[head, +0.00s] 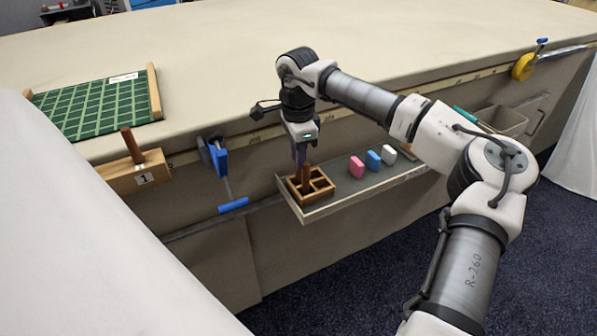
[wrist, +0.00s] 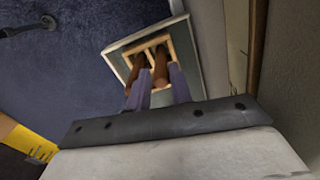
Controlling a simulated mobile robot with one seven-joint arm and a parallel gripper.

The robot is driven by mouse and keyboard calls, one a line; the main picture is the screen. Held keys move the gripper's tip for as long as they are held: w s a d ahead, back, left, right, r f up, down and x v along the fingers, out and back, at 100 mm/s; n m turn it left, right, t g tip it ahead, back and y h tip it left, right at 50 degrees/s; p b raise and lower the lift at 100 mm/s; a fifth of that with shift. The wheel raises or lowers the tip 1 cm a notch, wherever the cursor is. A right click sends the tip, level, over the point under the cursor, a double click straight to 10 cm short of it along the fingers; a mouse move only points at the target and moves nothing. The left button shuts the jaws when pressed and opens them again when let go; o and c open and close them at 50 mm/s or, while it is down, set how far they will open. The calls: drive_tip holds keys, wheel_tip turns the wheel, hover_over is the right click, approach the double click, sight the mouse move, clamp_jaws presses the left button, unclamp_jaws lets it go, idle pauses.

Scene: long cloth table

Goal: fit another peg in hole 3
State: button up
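My gripper (head: 301,160) points down over a small divided wooden box (head: 325,187) on a pulled-out drawer. Brown pegs (head: 305,174) stand in the box just under the fingers. In the wrist view, one peg (wrist: 160,66) lies between my two fingers (wrist: 159,84), and another peg (wrist: 136,72) is beside the left finger. I cannot tell whether the fingers touch the peg. A wooden block marked 1 (head: 152,172) at the table's left front edge has a brown peg (head: 131,143) upright in it. No hole marked 3 is visible.
Pink (head: 356,167), blue (head: 373,160) and white (head: 389,153) blocks lie right of the box in the drawer (head: 345,198). A blue clamp (head: 218,157) hangs on the table edge. A green grid mat (head: 95,107) lies at left. The tabletop's middle is clear.

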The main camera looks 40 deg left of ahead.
sight(299, 172)
wheel_tip(299, 172, down, 4)
drive_tip(key=shift+f, duration=0.1)
clamp_jaws()
drive_tip(key=shift+w, duration=0.1)
